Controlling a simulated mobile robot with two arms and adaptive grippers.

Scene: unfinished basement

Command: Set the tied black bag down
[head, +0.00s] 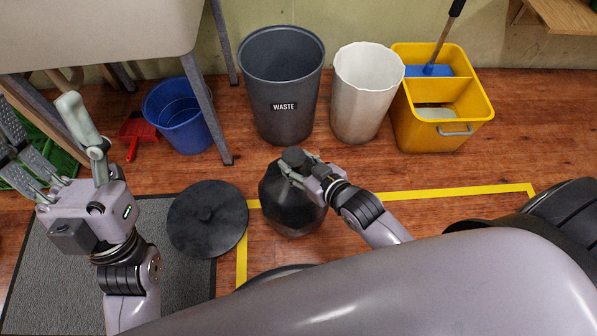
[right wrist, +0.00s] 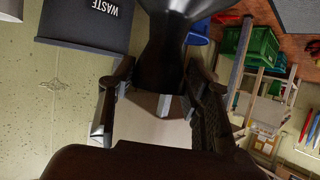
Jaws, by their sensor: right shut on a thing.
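The tied black bag (head: 288,207) hangs below my right gripper (head: 293,164) in the head view, in front of the grey waste bin. The right gripper is shut on the bag's gathered neck, and the fingers partly cover the knot. In the right wrist view the dark bag neck (right wrist: 166,45) shows between the two fingers. I cannot tell whether the bag's bottom touches the floor. My left gripper (head: 42,128) is at the left, open and empty, with its fingers spread.
The waste bin (head: 283,112), white bin (head: 361,112) and yellow mop bucket (head: 430,132) stand along the wall. A round black lid (head: 207,240) lies left of the bag, partly on the grey mat (head: 60,270). Yellow tape (head: 420,195) marks the floor, clear at right.

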